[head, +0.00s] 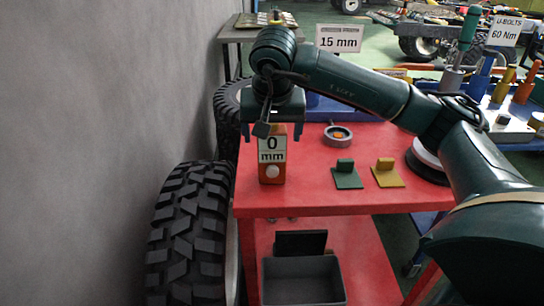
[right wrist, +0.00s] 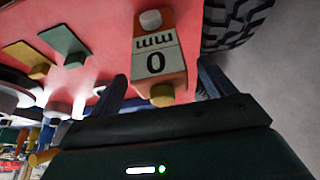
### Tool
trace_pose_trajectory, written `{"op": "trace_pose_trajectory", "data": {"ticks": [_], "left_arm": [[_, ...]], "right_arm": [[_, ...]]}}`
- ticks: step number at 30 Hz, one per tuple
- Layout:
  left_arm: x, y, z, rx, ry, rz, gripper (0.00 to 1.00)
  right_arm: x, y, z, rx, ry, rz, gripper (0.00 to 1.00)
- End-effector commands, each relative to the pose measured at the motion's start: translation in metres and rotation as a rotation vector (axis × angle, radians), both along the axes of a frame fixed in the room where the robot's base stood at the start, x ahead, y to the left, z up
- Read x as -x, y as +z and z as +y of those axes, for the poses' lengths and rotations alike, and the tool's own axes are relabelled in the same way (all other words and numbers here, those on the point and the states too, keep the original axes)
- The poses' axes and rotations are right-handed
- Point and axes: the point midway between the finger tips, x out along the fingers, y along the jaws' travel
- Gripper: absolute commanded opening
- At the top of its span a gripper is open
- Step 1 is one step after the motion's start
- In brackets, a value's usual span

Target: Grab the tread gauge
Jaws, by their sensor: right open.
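The tread gauge (head: 271,171) is an orange block with a white label reading "0 mm" and a pale round knob. It stands at the left side of the red table top (head: 318,207). My right gripper (head: 271,130) is above it, pointing down, with its fingers apart. In the right wrist view the gauge (right wrist: 158,62) shows upside down, between the open fingers, with a gap visible on each side. Its top end hides under my gripper in the head view. My left gripper is not in view.
A green tab block (head: 346,178) and a yellow one (head: 386,176) lie to the right of the gauge. A round gauge-like disc (head: 338,136) lies behind. A large tyre (head: 188,235) stands left of the table; a grey bin (head: 302,281) sits on the lower shelf.

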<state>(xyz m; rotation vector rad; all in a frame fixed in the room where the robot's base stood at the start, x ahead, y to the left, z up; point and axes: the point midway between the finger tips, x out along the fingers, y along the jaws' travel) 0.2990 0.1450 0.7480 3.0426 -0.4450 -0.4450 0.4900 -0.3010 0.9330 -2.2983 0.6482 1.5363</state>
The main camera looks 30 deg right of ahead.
Motion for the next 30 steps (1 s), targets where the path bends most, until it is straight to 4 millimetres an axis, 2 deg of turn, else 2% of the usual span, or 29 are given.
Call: {"op": "trace_pose_trajectory", "data": {"ticks": [1, 5, 13, 30], "left_arm": [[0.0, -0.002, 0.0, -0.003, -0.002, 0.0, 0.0], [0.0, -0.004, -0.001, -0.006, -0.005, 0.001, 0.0], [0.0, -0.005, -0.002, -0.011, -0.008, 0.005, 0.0], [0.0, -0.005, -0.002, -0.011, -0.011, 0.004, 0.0]], "right_arm": [[-0.002, -0.009, -0.002, 0.001, -0.003, 0.003, 0.82], [-0.006, -0.019, -0.005, 0.0, -0.003, 0.001, 0.82], [-0.007, -0.021, -0.005, 0.0, -0.001, 0.0, 0.81], [-0.007, -0.02, -0.004, 0.0, -0.001, 0.0, 0.34]]}}
